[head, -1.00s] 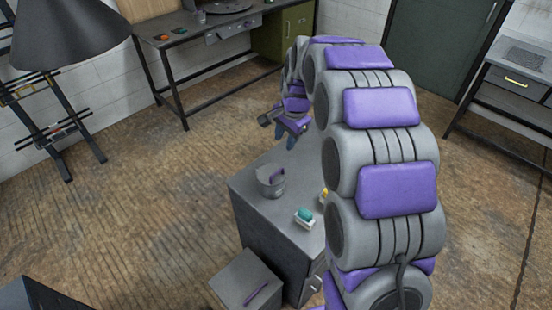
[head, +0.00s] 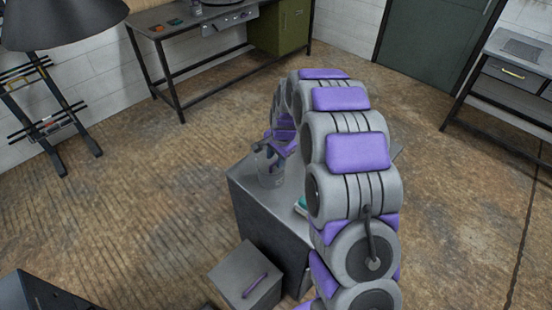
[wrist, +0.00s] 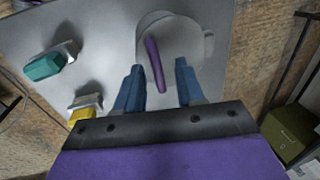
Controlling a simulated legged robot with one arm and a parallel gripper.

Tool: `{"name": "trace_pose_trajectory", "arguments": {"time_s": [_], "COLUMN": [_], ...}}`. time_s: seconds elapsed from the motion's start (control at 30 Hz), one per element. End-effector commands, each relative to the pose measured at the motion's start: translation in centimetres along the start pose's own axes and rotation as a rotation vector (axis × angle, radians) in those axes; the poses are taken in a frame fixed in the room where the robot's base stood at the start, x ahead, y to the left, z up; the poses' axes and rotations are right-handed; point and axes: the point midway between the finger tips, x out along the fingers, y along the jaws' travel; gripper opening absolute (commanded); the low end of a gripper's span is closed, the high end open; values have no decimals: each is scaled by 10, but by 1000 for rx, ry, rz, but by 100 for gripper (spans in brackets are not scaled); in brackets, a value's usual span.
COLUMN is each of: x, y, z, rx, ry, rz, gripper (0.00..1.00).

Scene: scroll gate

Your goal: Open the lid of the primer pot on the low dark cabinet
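The primer pot (head: 270,178) is a grey round pot standing on the low dark cabinet (head: 262,212). In the wrist view its lid (wrist: 186,40) is seen from above and looks closed, with a purple bar handle (wrist: 155,62) across it. My gripper (wrist: 158,72) is open, its two blue fingers apart at the near edge of the lid. The handle's near end lies between the fingers in the picture; I see no contact. In the head view my gripper (head: 272,156) is just above the pot and partly hides it.
A grey box with a purple handle (head: 247,275) stands at the cabinet's front left. A workbench (head: 185,30) is at the back. Open floor lies left.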

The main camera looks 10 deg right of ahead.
Motion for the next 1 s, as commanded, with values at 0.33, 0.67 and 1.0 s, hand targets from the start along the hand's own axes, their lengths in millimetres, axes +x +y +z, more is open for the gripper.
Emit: {"name": "trace_pose_trajectory", "arguments": {"time_s": [0.33,0.67,1.0], "x": [4,4,4], "y": [1,0,0], "z": [-2,0,0], "rx": [1,0,1], "ry": [-2,-1,-2], "rz": [-1,1,1], "gripper": [38,6,0]}}
